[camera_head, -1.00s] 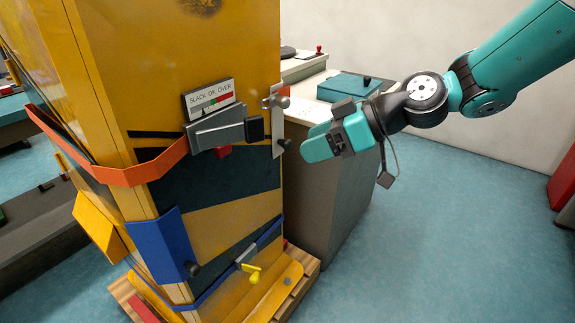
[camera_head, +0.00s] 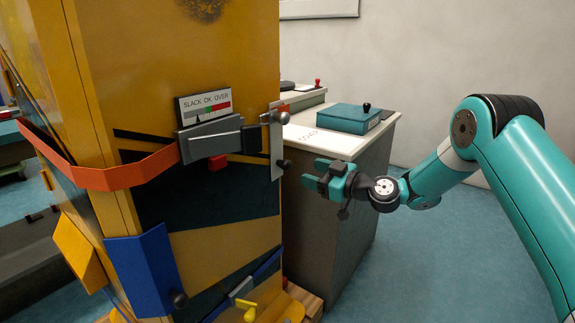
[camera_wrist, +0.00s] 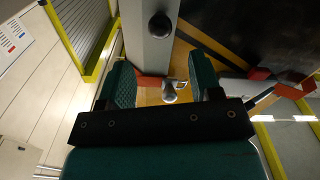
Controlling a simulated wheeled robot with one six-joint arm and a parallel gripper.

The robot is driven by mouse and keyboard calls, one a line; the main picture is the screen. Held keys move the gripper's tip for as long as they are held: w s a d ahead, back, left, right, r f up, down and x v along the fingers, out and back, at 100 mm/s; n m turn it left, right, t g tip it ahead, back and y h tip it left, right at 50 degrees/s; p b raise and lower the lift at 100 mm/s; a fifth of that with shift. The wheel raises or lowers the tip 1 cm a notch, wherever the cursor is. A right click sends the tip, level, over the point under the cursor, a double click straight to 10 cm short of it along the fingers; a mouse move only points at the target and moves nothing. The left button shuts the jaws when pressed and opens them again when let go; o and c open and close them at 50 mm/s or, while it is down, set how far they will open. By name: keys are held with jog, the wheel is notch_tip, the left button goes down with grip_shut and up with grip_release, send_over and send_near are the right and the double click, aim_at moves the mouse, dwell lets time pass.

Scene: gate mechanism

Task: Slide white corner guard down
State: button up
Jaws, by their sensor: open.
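The white corner guard (camera_head: 277,146) is a pale upright strip on the right front edge of the yellow cabinet.
An orange strap (camera_head: 110,177) runs around the cabinet to a grey tensioner (camera_head: 211,138) beside the guard, under a slack gauge (camera_head: 205,105). A blue corner guard (camera_head: 143,268) sits lower left. A grey counter (camera_head: 345,205) stands close behind my gripper. The floor at right is open.

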aim_at(290, 166)
jog(key=x, duration=0.9)
jog(key=shift+d, duration=0.1)
grip_shut()
notch_tip(290, 166, down, 17)
jog(key=b, duration=1.4)
jog(key=shift+r, duration=0.2)
jog(key=shift+s, duration=0.1)
grip_release()
jog(key=shift+f, duration=0.1)
